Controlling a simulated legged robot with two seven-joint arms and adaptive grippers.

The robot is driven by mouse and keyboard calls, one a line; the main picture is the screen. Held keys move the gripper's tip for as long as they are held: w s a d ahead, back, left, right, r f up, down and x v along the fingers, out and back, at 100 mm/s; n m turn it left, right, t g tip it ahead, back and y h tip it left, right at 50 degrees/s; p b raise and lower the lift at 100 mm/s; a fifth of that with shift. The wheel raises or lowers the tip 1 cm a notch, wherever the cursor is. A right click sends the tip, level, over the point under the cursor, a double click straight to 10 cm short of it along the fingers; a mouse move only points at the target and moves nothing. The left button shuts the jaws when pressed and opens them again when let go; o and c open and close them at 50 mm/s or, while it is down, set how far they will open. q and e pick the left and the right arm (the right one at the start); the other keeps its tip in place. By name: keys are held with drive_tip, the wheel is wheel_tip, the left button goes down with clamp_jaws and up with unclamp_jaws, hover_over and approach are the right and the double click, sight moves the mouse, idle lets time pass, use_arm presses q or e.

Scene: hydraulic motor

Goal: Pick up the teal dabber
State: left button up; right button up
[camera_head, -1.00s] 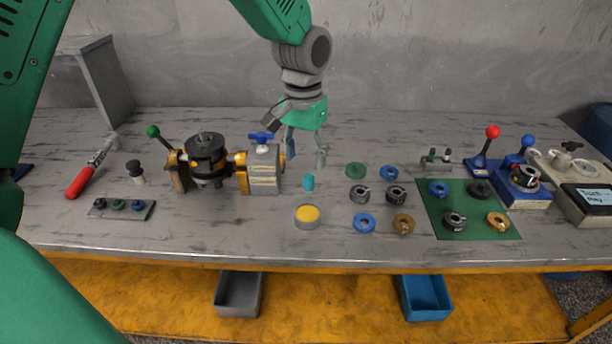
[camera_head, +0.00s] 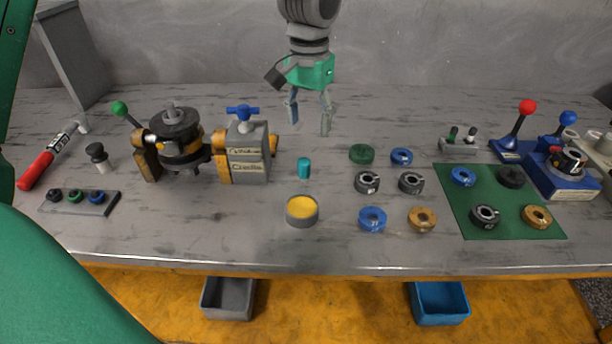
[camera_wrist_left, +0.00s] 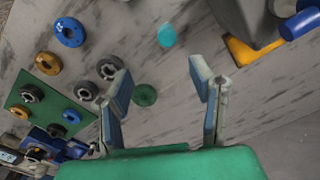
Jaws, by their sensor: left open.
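The teal dabber (camera_head: 304,168) is a small cylinder standing upright on the grey table, between the grey-and-yellow motor block and the rings. It also shows in the left wrist view (camera_wrist_left: 167,36) as a round teal top, beyond the fingertips. My left gripper (camera_head: 309,116) is open and empty, pointing down, above and behind the dabber, apart from it. In the left wrist view its two fingers (camera_wrist_left: 158,80) are spread wide. My right gripper is not seen.
A round tin with yellow contents (camera_head: 302,210) stands just in front of the dabber. The motor block (camera_head: 247,154) stands close on the left. Several blue, dark, green and brown rings (camera_head: 367,182) lie to the right, some on a green mat (camera_head: 512,220).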

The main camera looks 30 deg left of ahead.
sight(305, 161)
use_arm(q)
drive_tip(key=f, duration=0.3)
drive_tip(key=a+f+b, duration=0.1)
drive_tip(key=f, duration=0.5)
drive_tip(key=shift+a, duration=0.2)
drive_tip(key=shift+s+d+f+b, duration=0.1)
drive_tip(key=shift+d+f+b, duration=0.15)
drive_tip(key=shift+f+b, duration=0.2)
wheel_tip(305, 161, down, 4)
drive_tip(key=shift+d+r+b, duration=0.1)
drive_tip(key=shift+r+b, duration=0.05)
drive_tip(key=shift+b, duration=0.35)
drive_tip(key=shift+f, duration=0.25)
drive_tip(key=shift+a, duration=0.4)
drive_tip(key=c, duration=1.1)
drive_tip(key=shift+d, duration=0.15)
drive_tip(key=shift+c, duration=0.2)
